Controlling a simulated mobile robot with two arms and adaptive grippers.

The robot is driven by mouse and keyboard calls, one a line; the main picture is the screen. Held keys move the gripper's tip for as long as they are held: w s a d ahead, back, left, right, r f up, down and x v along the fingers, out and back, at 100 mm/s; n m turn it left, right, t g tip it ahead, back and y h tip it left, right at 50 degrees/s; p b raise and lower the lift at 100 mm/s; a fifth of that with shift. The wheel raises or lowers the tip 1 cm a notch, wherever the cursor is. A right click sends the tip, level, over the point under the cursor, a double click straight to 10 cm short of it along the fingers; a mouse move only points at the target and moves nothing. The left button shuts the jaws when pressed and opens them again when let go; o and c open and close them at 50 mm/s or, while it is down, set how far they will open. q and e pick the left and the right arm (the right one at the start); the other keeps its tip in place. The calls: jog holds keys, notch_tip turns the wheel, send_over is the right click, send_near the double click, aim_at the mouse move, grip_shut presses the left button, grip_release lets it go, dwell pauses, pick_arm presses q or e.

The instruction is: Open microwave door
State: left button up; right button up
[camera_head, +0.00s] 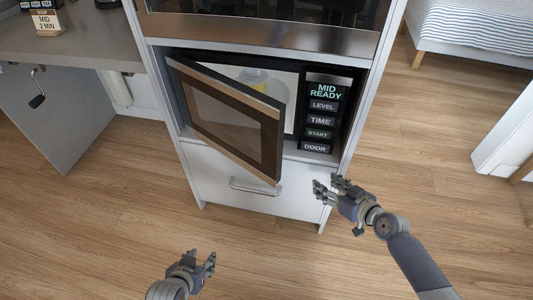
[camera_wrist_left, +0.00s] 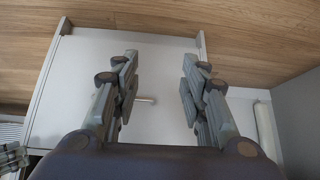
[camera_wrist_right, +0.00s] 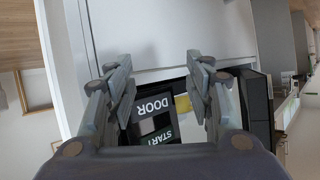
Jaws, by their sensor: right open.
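The microwave (camera_head: 318,108) sits in a white cabinet, and its door (camera_head: 232,125) stands partly open, swung out from the left side. A yellow and white item (camera_head: 252,78) shows inside, partly hidden by the door. The control panel has a DOOR button (camera_head: 315,147) at the bottom, which also shows in the right wrist view (camera_wrist_right: 154,104). My right gripper (camera_head: 329,187) is open and empty, below and right of the door, apart from it. My left gripper (camera_head: 205,264) is open and empty, low over the floor in front of the cabinet; its fingers (camera_wrist_left: 160,85) are spread in the left wrist view.
A drawer with a bar handle (camera_head: 255,187) is below the microwave, and an oven front (camera_head: 265,30) is above. The wooden floor in front is clear.

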jog(key=a+r+n+y+b, duration=0.25)
jog(key=a+r+b, duration=0.2)
jog(key=r, duration=0.35)
pick_arm(q)
notch_tip(320, 180, up, 13)
jog(key=w+t+b, duration=0.2)
jog(key=t, duration=0.1)
pick_arm(e)
jog(key=n+y, duration=0.4)
jog(key=y, duration=0.2)
send_near(266, 138)
jog(key=shift+w+d+f+m+h, duration=0.15)
jog(key=shift+w+f+m+h, duration=0.1)
jog(key=shift+w+f, duration=0.6)
jog(key=p+x, duration=0.2)
jog(key=x, duration=0.7)
jog(key=shift+w, duration=0.15)
pick_arm(q)
jog(key=s+a+f+g, duration=0.3)
jog(key=s+f+g, duration=0.2)
jog(key=s, duration=0.5)
jog(key=shift+s+f+g+y, duration=0.25)
jog(key=shift+s+g+y, duration=0.05)
jog(key=shift+y, duration=0.1)
pick_arm(e)
jog(key=shift+w+a+f, duration=0.1)
jog(key=shift+w+a, duration=0.2)
jog(key=shift+a, duration=0.2)
grip_shut()
